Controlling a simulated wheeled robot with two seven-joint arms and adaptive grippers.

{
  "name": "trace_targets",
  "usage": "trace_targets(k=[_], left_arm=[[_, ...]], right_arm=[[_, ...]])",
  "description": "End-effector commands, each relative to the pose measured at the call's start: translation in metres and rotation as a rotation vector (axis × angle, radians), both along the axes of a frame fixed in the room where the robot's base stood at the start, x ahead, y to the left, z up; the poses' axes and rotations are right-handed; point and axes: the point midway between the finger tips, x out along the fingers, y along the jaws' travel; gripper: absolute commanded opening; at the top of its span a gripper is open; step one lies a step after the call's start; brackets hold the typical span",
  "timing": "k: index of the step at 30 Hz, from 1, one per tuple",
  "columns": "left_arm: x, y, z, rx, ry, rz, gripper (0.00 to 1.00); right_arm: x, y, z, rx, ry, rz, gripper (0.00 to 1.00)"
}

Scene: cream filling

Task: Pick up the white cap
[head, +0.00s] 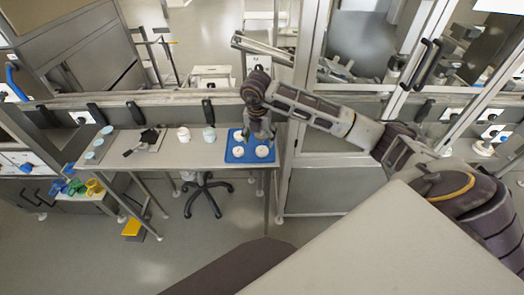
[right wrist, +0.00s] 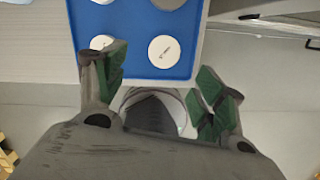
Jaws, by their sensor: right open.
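Several round white caps lie on a blue tray (head: 250,159) at the right end of the table. In the head view one white cap (head: 262,151) is at the tray's near right and another (head: 239,152) at its near left. My right gripper (head: 258,137) is over the tray's right side and partly hides what is behind it. In the right wrist view the gripper (right wrist: 163,72) is open and empty, with green finger pads. A white cap (right wrist: 164,51) with small dark print lies on the tray (right wrist: 131,55) ahead of the fingers. The left finger partly covers another cap (right wrist: 100,42). My left gripper is out of view.
Two small jars, one whitish (head: 184,134) and one pale green (head: 209,134), stand left of the tray. A dark tool (head: 148,138) lies on a board further left. Several pale discs (head: 99,142) lie at the table's left end. The table front between is clear.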

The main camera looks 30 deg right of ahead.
Motion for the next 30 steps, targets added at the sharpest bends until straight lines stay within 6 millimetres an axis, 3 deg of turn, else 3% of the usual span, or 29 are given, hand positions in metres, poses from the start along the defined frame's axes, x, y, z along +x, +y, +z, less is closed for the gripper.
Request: trace_targets(k=[7, 22, 30], left_arm=[[-0.002, -0.007, 0.002, -0.007, 0.002, 0.0, 0.55], [-0.003, -0.008, 0.003, -0.008, 0.004, 0.0, 0.55], [-0.004, -0.001, 0.011, -0.001, 0.005, -0.002, 0.55]], right_arm=[[0.002, -0.002, -0.021, 0.0, 0.0, 0.0, 0.7], [0.002, -0.004, -0.027, 0.0, 0.002, 0.001, 0.7], [0.004, -0.013, -0.052, 0.0, 0.003, 0.0, 0.7]])
